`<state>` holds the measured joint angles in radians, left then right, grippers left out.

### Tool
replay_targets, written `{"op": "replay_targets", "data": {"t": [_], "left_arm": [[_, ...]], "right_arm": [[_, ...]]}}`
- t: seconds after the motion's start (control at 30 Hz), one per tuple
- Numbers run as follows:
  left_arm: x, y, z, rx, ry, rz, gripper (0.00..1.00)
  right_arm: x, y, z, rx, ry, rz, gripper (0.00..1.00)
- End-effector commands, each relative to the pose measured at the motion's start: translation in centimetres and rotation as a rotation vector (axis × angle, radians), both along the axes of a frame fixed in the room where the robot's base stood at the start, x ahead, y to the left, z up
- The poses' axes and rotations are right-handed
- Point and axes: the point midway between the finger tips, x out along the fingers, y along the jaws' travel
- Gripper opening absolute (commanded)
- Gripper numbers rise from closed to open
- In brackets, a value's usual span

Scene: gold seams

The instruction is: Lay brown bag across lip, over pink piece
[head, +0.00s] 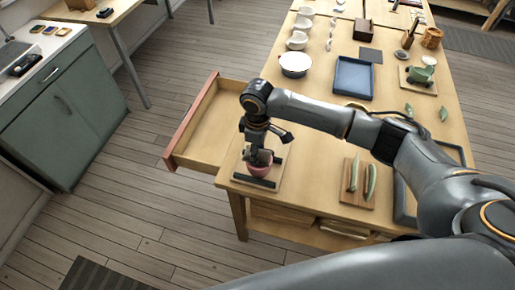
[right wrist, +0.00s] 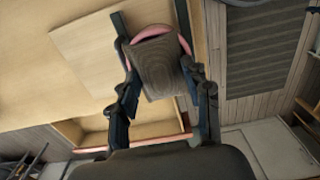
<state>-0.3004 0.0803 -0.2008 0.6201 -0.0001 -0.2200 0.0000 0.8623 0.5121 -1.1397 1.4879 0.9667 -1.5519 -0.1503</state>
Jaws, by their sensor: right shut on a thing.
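My right gripper (right wrist: 162,78) is shut on the brown bag (right wrist: 160,72), a grey-brown striped piece between its fingers. The pink piece (right wrist: 152,32) is a rounded, bowl-like thing; its rim shows beyond and beside the bag, which hides much of it. I cannot tell if the bag touches it. In the head view the pink piece (head: 265,163) sits under my right gripper (head: 262,152), between two dark bars on a pale board (head: 289,181) at the table's near left corner. The bag is hard to make out there. My left gripper is not in view.
An open drawer (head: 177,139) juts out left of the board. To the right, a cutting board (head: 350,195) holds two green long pieces. Behind are a blue tray (head: 353,77) and several white bowls (head: 295,62). The table between is mostly clear.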

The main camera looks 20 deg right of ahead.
Motion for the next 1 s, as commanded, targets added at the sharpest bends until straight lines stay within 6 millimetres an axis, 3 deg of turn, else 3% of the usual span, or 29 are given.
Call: {"op": "replay_targets", "data": {"t": [0.2,0.23,0.33,0.57,0.7,1.0], "left_arm": [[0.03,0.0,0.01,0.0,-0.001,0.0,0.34],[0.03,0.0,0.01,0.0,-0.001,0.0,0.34],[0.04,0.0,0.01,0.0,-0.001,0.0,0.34],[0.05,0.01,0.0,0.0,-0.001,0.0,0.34],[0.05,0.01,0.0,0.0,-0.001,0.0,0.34],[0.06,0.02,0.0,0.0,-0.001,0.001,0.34]], "right_arm": [[0.04,0.02,0.04,0.0,-0.001,0.0,0.07],[0.04,0.02,0.04,0.0,-0.001,0.0,0.54],[0.03,0.03,0.04,0.0,-0.001,0.001,0.75],[0.02,0.01,0.02,0.001,-0.001,0.001,0.75],[-0.01,0.0,-0.04,0.0,0.0,0.001,0.98],[0.0,0.0,-0.01,0.0,0.0,0.0,0.98]]}}
